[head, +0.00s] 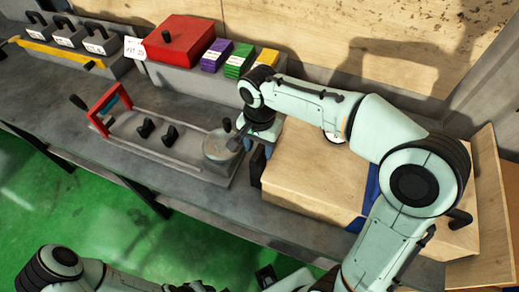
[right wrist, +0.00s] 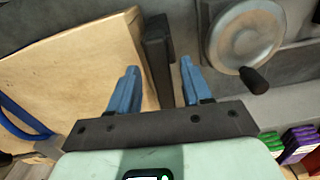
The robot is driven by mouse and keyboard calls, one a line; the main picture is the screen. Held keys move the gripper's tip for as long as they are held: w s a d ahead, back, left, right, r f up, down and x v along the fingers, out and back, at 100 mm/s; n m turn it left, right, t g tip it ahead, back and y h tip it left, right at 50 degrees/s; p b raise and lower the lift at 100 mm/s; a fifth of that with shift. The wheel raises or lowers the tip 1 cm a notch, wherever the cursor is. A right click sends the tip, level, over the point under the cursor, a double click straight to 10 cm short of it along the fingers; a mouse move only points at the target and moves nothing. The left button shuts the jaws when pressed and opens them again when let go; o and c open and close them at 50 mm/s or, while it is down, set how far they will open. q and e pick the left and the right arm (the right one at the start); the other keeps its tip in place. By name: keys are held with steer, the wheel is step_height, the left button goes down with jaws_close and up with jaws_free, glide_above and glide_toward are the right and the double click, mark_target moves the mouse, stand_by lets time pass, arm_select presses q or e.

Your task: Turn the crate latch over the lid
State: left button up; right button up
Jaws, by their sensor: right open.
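The wooden crate (head: 310,165) stands at the right of the bench with its flat wooden lid on top; its pale wood also fills the left of the right wrist view (right wrist: 75,75). The dark crate latch (head: 257,168) is an upright bar at the crate's left side. My right gripper (head: 259,150) is over that side, pointing down. In the right wrist view the latch (right wrist: 158,58) shows between the two blue fingers, which are open and apart from each other; I cannot tell whether either touches it. My left gripper is not clearly in view.
A grey fixture with a round metal disc (head: 222,147) and a red handle (head: 103,100) stands close to the left of the crate. A red box (head: 180,40) and coloured packs (head: 239,60) are behind. A blue strap (head: 372,188) crosses the crate.

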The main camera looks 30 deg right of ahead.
steer(key=shift+f, duration=0.8)
jaws_close()
steer(key=shift+w, duration=0.1)
